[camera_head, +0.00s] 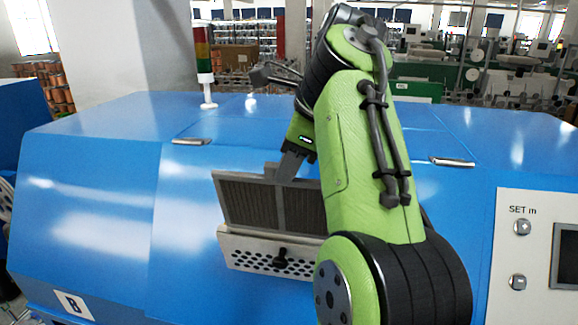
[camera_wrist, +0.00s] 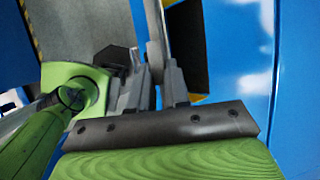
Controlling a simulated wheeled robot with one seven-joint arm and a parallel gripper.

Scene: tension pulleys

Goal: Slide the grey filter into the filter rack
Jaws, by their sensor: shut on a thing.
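In the wrist view, my gripper's fingers (camera_wrist: 157,85) close on the filter's thin edge (camera_wrist: 160,30). The filter rack (camera_head: 245,254) seems to be the white perforated panel with a black knob, directly below the filter. I cannot tell whether the filter's lower edge is inside the rack or just above it.
The blue machine (camera_head: 95,205) fills the area behind and around the filter. A control panel (camera_head: 522,250) with knobs is at right. A signal tower (camera_head: 204,60) stands on top. The wrist view shows a dark opening (camera_wrist: 196,45) beside the filter and grey floor (camera_wrist: 80,30).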

